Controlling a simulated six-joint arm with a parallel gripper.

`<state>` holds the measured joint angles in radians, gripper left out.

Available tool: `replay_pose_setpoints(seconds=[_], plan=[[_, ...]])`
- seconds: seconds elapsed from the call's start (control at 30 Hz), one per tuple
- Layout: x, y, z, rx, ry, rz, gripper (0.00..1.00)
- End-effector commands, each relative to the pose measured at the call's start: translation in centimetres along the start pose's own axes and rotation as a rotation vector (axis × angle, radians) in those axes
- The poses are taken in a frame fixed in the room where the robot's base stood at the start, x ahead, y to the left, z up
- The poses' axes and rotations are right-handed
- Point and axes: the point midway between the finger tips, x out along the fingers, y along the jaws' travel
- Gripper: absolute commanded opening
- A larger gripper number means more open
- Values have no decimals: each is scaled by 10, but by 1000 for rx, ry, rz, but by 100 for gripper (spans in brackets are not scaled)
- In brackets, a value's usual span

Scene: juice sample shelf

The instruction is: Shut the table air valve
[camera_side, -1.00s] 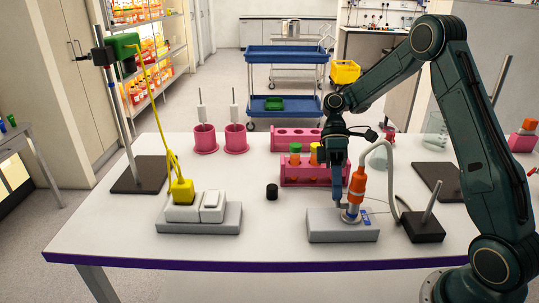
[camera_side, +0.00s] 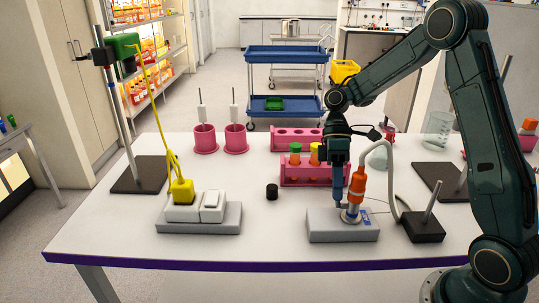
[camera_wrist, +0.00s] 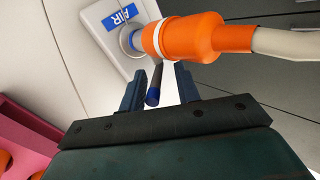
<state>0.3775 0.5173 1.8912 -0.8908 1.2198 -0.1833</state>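The table air valve is a grey box (camera_side: 325,232) at the front right of the white table, with a blue AIR label (camera_wrist: 122,16) on its top. An orange hose fitting (camera_side: 357,186) stands upright on it; the fitting also shows large in the wrist view (camera_wrist: 190,38). The valve's dark, blue-tipped lever (camera_wrist: 153,92) sticks out beside the fitting's base. My gripper (camera_side: 338,207) points down just left of the fitting. In the wrist view my gripper (camera_wrist: 158,78) is open, its fingers on either side of the lever, with gaps showing on both sides.
A pale hose (camera_side: 390,158) loops right from the fitting towards a dark stand base (camera_side: 423,227). A pink rack (camera_side: 300,173) with capped tubes stands close behind my gripper. A grey socket block (camera_side: 200,220) with a yellow plug and a small black cap (camera_side: 272,191) are to the left.

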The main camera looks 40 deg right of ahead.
Motion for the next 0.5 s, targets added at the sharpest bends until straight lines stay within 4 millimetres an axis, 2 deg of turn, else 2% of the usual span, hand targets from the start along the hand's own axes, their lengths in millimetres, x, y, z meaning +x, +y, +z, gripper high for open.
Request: replay_pose_setpoints(seconds=[0.5], plan=[[1,-8,1,-7,33,168,32]])
